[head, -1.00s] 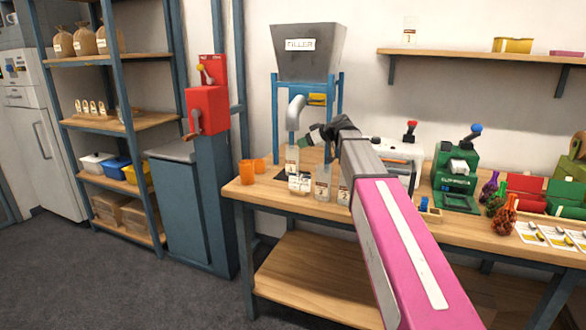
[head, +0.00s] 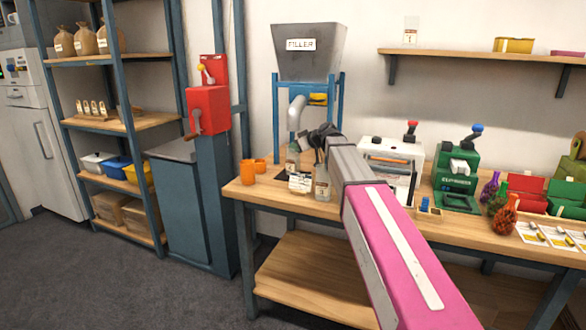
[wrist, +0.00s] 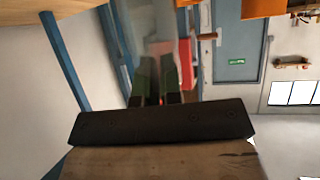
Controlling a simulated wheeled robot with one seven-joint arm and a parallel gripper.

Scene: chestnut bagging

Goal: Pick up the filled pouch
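My gripper (head: 318,143) is low at the filler, just right of the spout and close above the pouches; my arm hides part of it. In the wrist view its two green fingers (wrist: 156,88) stand apart with a gap between them. A pale see-through shape, perhaps a pouch (wrist: 172,45), lies just beyond the fingertips; I cannot tell whether they touch it. A clear labelled pouch (head: 292,161) stands below the spout. Another clear labelled pouch (head: 322,185) stands to the right, with a white labelled item (head: 300,184) in front. I cannot make out which pouch is filled.
The filler (head: 308,55) stands at the back of the workbench (head: 262,196), its spout (head: 297,112) near my gripper. Orange cups (head: 247,171) stand at the left. A white machine (head: 393,165) and a green machine (head: 457,178) stand to the right.

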